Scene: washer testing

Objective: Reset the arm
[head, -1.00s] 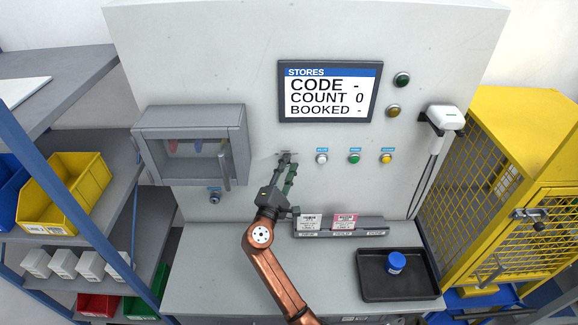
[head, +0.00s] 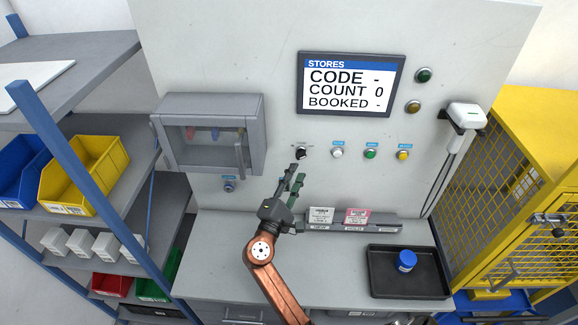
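My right gripper (head: 297,175) is at the end of a copper-coloured arm coming up from the bottom. Its two dark green fingers show with a narrow gap between them, and I see nothing held. It is in front of the grey panel (head: 220,50), just below a black knob (head: 301,152), and looks apart from it. My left gripper does not show.
A screen (head: 350,84) reads CODE -, COUNT 0, BOOKED -. A key cabinet (head: 210,133) is to the left, and several buttons (head: 370,153) to the right. A black tray (head: 380,286) holds a blue-lidded jar (head: 407,261). Shelving (head: 85,45) and a yellow cage (head: 500,150) flank the bench.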

